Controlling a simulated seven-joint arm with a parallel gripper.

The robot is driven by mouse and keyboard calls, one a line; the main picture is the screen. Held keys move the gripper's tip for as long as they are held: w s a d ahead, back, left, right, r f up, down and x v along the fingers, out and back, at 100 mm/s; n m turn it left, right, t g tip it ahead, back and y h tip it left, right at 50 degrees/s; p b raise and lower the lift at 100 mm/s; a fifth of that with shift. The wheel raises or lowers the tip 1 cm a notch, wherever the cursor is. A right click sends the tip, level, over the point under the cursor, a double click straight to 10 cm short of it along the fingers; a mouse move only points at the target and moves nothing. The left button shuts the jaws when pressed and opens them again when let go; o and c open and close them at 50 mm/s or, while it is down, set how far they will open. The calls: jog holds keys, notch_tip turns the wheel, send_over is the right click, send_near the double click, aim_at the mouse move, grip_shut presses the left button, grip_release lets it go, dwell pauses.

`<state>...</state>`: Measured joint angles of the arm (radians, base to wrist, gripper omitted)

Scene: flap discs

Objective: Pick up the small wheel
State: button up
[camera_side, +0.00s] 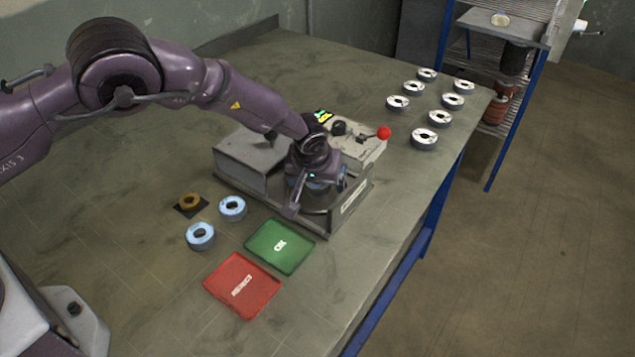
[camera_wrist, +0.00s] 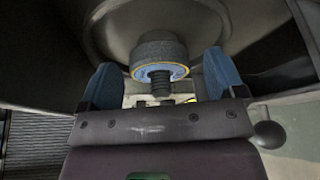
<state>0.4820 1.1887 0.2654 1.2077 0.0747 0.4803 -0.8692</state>
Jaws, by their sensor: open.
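In the wrist view a small dark grey wheel (camera_wrist: 160,48) with a blue, yellow-edged face sits on a dark threaded spindle (camera_wrist: 161,84). My gripper (camera_wrist: 162,78) is open, with one blue finger to the left of the wheel and one to the right. Gaps show on both sides, so the fingers look clear of it. In the side view my gripper (camera_side: 308,185) is down at the grey machine (camera_side: 348,208), and it hides the wheel there. Two blue-faced discs lie on the table, one nearer (camera_side: 200,236) and one farther (camera_side: 232,207).
A green tray (camera_side: 298,252) and a red tray (camera_side: 222,287) lie in front of the machine. A brown ring (camera_side: 190,201) sits on a dark square. A red knob (camera_side: 384,132) sticks out at the machine's right. Several white-faced discs (camera_side: 424,139) stand near the right table edge.

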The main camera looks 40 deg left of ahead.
jog(key=c, duration=1)
jog(key=shift+c, duration=0.3)
jog(key=shift+r, duration=0.1)
